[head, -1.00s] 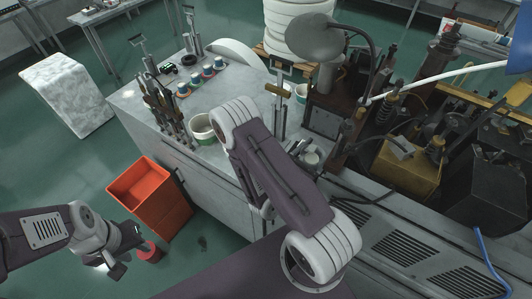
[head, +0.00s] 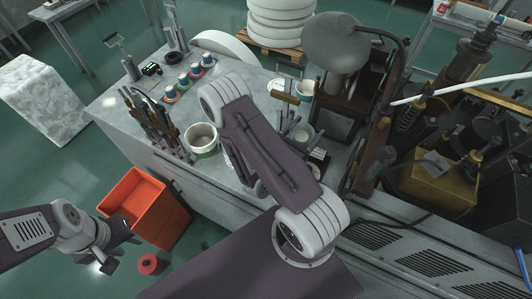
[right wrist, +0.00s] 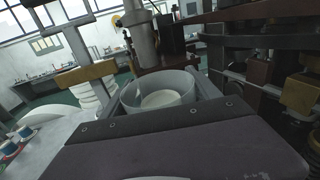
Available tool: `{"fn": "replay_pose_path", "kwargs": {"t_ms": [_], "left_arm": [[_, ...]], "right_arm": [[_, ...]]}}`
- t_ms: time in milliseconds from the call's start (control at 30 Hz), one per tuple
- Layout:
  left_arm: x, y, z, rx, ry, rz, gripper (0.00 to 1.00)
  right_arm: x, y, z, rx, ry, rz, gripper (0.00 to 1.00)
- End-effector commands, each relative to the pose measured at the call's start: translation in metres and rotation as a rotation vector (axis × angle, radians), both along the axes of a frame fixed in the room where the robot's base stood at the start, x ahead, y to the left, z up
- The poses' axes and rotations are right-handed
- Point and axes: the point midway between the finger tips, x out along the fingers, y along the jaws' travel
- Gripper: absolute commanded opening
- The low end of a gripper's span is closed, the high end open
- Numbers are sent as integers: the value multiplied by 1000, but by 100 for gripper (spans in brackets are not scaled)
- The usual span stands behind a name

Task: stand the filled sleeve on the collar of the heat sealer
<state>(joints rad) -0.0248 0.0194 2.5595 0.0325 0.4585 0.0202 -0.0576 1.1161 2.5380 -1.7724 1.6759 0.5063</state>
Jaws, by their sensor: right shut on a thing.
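My right gripper (right wrist: 158,88) is shut on a grey round sleeve (right wrist: 140,88), with one finger on each side. The sleeve is upright, its open top shows, and pale filling lies inside. In the head view my right arm covers much of this area. A brown machine with a grey cylinder (right wrist: 141,40) stands just beyond the sleeve and appears to be the heat sealer; it also shows in the head view (head: 338,95). I cannot make out its collar or whether the sleeve touches anything below. My left gripper (head: 118,246) hangs empty over the floor, its jaw opening unclear.
A T-handled tool (head: 285,97) stands close left of the sealer. A white-green tub (head: 202,138), a tool rack (head: 150,118) and several small cups (head: 195,72) occupy the bench. Heavier machinery (head: 440,180) crowds the right. An orange bin (head: 133,193) stands on the floor.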

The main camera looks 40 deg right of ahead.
Motion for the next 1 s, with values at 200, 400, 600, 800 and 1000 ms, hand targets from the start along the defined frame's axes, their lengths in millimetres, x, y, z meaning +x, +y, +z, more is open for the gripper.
{"fn": "replay_pose_path", "kwargs": {"t_ms": [200, 400, 600, 800, 1000], "left_arm": [[-1, 0, -57, 0, 1, 0, 36], [-1, 0, -95, 0, 1, 0, 36], [-1, 0, -109, 0, 0, 0, 36], [-1, 0, -112, 0, 0, 0, 36], [-1, 0, -131, 0, 0, 0, 36]], "right_arm": [[16, 4, -25, -1, -12, 1, 5], [54, 15, -42, 2, -9, 3, 5], [98, 26, -67, 1, -4, 2, 5], [112, 30, -72, 0, 0, 0, 5], [112, 30, -94, -1, 2, 0, 5]]}}
